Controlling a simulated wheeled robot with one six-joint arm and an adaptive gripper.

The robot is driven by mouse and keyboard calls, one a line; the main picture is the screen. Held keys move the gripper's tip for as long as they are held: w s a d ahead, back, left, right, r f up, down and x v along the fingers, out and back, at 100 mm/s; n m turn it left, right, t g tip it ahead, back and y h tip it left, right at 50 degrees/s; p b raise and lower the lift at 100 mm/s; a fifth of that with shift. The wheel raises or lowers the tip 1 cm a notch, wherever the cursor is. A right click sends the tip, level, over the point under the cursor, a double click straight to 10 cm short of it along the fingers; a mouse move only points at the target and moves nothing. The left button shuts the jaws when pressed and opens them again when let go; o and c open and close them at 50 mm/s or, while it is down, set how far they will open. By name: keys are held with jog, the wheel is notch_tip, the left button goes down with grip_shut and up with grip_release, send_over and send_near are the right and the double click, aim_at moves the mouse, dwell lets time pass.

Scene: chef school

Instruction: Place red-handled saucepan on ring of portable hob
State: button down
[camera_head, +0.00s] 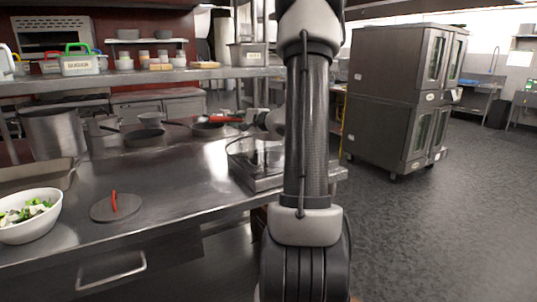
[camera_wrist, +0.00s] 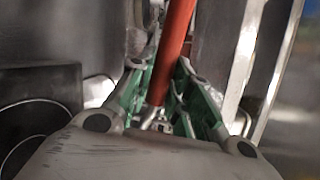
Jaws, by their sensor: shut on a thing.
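The red handle (camera_head: 227,119) of the saucepan shows in the head view beyond the far edge of the hob, reaching left out of my gripper (camera_head: 246,120). In the wrist view the red handle (camera_wrist: 175,45) runs between the green-lined fingers of my gripper (camera_wrist: 165,80), which is shut on it. A bare metal end shows near the palm. I cannot make out the saucepan's body. The portable hob (camera_head: 262,183) stands on the right end of the steel counter, partly hidden by my arm. Its black top (camera_wrist: 40,90) with ring outlines lies left of my gripper in the wrist view.
Dark pans (camera_head: 145,138) and a large steel pot (camera_head: 52,133) stand at the back of the counter (camera_head: 180,190). A flat lid (camera_head: 128,209) with a red grip and a white salad bowl (camera_head: 30,229) are nearer. A shelf (camera_head: 150,76) hangs above. The counter's middle is clear.

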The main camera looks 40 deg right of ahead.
notch_tip(320, 180, down, 10)
jog(key=shift+r, duration=0.15)
dwell(0.3)
jog(key=c, duration=1.3)
grip_release()
